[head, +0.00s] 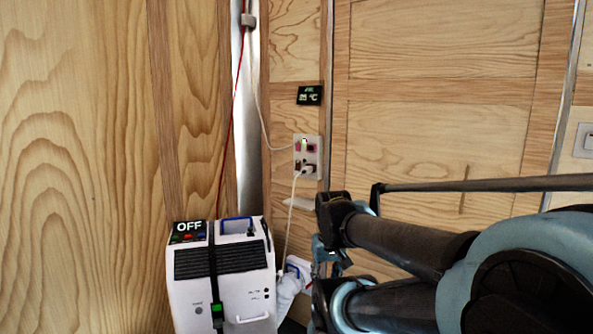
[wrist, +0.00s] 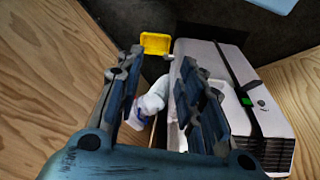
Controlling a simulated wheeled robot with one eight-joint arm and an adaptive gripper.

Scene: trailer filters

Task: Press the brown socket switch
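The wall socket panel (head: 317,143) is a pale plate on the wooden wall in the head view, with small switches and a plugged-in white plug. The socket is not in the wrist view.
A white machine (head: 236,290) with an OFF display (head: 188,231) stands below left of the socket. It also shows in the wrist view (wrist: 205,58). White cables hang at the socket. A black temperature display (head: 310,95) is above it. A yellow object (wrist: 155,43) lies beyond my fingers.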

